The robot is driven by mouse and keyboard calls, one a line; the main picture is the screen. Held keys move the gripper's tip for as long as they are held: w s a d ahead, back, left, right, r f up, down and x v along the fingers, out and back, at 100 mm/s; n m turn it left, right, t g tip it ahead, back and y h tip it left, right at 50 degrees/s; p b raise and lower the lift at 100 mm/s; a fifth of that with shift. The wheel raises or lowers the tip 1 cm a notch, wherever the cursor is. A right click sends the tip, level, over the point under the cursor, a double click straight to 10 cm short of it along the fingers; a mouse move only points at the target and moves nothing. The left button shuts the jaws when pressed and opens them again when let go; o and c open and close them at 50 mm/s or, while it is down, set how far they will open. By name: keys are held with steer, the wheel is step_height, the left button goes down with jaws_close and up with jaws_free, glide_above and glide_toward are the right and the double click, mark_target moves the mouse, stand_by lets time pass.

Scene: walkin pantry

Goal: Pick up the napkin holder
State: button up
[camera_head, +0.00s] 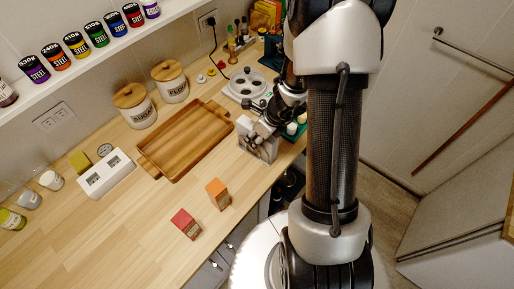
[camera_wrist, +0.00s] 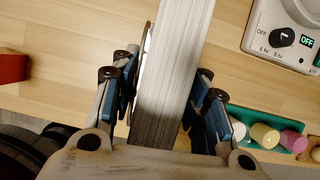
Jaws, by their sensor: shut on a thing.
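The napkin holder (camera_head: 264,152) stands near the right part of the wooden counter, by its front edge, with pale napkins in it. In the wrist view the napkin holder (camera_wrist: 176,70) shows as a tall stack of white napkin edges running up between the fingers. My gripper (camera_head: 258,136) is over it from above, and in the wrist view my gripper (camera_wrist: 164,78) has one blue-padded finger pressed to each side. It is shut on the holder. Part of the holder is hidden by my gripper. I cannot tell whether its base touches the counter.
A wooden tray (camera_head: 150,164) lies to the left. A white dial appliance (camera_wrist: 283,30) and a green tray (camera_wrist: 268,138) of colored pieces are close on the right. An orange box (camera_head: 218,193) and a red box (camera_head: 185,224) stand in front. The counter's left front is clear.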

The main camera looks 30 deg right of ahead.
jaws_close()
